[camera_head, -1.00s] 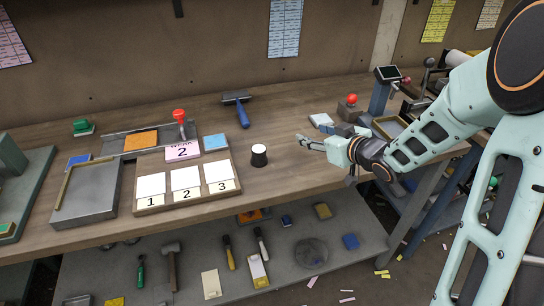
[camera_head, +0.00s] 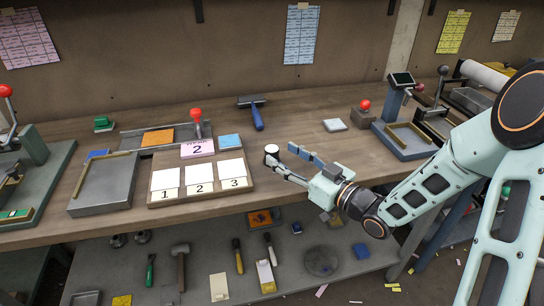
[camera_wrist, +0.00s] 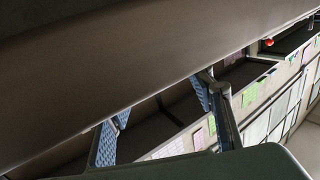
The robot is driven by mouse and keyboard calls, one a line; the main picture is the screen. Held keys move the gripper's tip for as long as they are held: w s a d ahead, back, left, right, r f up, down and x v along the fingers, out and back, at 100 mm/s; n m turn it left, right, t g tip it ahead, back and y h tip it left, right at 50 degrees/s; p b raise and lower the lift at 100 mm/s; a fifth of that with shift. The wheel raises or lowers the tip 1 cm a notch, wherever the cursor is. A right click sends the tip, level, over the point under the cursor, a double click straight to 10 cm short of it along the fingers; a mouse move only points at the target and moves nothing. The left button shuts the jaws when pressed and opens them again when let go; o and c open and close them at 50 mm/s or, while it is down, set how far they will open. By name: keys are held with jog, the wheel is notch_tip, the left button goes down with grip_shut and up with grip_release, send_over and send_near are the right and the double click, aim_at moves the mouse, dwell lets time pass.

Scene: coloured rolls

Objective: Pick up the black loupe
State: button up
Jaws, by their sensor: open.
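The black loupe (camera_head: 271,151) stands upright on the workbench (camera_head: 300,128), a small dark cylinder with a white top. My gripper (camera_head: 280,157) is open, with its fingers pointing left and back toward the loupe. One fingertip is close in front of the loupe and covers part of its lower side. The other is just right of it. I cannot tell whether either touches. In the wrist view the fingers with blue textured pads (camera_wrist: 156,115) are apart, and the loupe is not visible there.
Left of the loupe is a wooden board (camera_head: 205,196) with three numbered white cards. Behind it are a blue-handled roller (camera_head: 255,112), a light blue block (camera_head: 229,141) and a red-knobbed stamp (camera_head: 197,116). A white pad (camera_head: 335,125) lies back right. The bench between is clear.

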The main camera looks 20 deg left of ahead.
aim_at(277, 153)
jog(key=x, duration=0.4)
jog(key=shift+a, duration=0.5)
jog(key=c, duration=1.3)
